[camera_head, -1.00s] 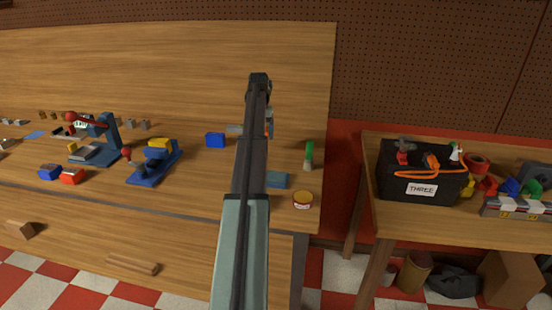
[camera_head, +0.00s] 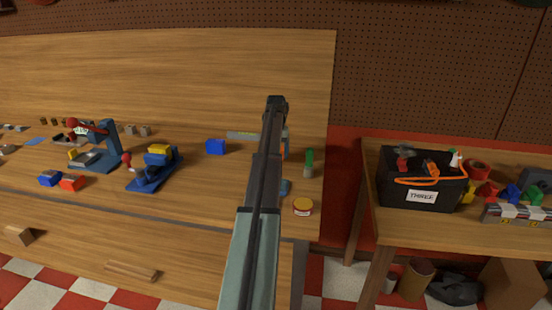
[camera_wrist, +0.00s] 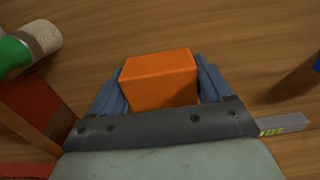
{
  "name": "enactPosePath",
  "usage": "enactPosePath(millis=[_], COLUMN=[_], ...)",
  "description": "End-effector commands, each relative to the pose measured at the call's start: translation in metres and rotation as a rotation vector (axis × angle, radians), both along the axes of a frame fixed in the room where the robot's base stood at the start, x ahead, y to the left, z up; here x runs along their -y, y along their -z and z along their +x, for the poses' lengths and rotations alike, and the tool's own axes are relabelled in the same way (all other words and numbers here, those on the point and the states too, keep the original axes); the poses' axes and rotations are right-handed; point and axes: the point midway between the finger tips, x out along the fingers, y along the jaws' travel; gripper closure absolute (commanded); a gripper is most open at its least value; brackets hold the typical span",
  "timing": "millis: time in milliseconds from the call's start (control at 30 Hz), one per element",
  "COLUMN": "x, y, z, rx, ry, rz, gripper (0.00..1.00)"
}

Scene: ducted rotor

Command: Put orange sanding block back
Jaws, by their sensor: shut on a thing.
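The orange sanding block (camera_wrist: 158,80) sits between the two blue fingers of my gripper (camera_wrist: 160,90) in the wrist view. The gripper is shut on it, with a finger against each side. Wooden bench top shows beyond the block; I cannot tell how high the block is above it. In the head view my arm covers most of the gripper, and only a sliver of orange (camera_head: 284,153) shows beside the arm, above the right part of the bench (camera_head: 200,180).
A blue block (camera_head: 215,146) lies left of my arm. A black toolbox (camera_head: 422,180) marked THREE is on the separate right table, across a gap.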

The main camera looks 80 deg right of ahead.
Motion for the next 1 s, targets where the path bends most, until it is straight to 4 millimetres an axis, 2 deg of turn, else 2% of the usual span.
enactPosePath(millis=[200, 633, 667, 867, 1000], x=[-0.001, 0.000, 0.000, 0.000, 0.000], y=[0.027, 0.032, 0.032, 0.032, 0.031], z=[0.000, 0.000, 0.000, 0.000, 0.000], rx=[0.000, 0.000, 0.000, 0.000, 0.000], ry=[0.000, 0.000, 0.000, 0.000, 0.000], rz=[0.001, 0.000, -0.001, 0.000, 0.000], gripper=[0.50, 0.50, 0.20, 0.00, 0.00])
